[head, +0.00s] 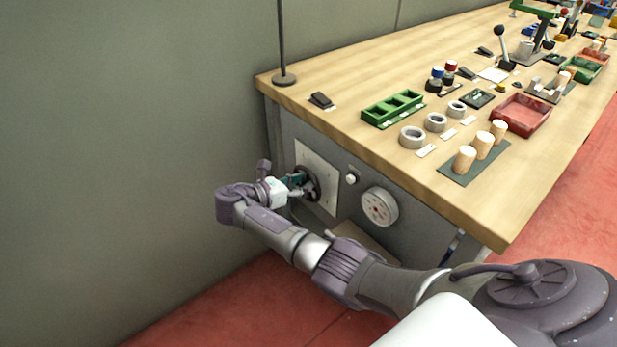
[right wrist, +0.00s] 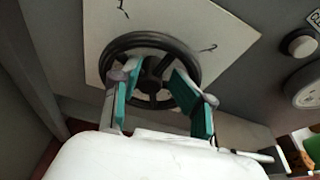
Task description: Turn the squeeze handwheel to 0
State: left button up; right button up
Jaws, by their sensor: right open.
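The squeeze handwheel (head: 312,184) is a dark spoked wheel on a white plate (head: 330,187) on the bench's front panel. In the right wrist view the handwheel (right wrist: 151,43) fills the upper middle, with marks "1" and "2" on the plate (right wrist: 222,30) around it. My right gripper (head: 296,183) is at the handwheel, and its teal fingers (right wrist: 152,92) are open, one on each side of the hub in the picture. I cannot tell whether they touch the wheel. A "0" mark is not readable. My left gripper is not in view.
Right of the plate are a white knob (head: 351,179) and a round dial (head: 380,207). The wooden bench top (head: 330,85) above holds corks (head: 464,158), grey rings (head: 412,137), a green rack (head: 392,108) and a red tray (head: 520,115). A grey wall stands close on the left.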

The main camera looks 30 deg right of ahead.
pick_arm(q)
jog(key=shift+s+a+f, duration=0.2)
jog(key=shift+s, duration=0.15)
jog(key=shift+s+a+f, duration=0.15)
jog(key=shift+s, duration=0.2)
pick_arm(e)
jog(key=s+f+v, duration=0.1)
jog(key=f+v, duration=0.1)
jog(key=v, duration=1.2)
jog(key=shift+a+f, duration=0.25)
jog(key=shift+a, duration=0.5)
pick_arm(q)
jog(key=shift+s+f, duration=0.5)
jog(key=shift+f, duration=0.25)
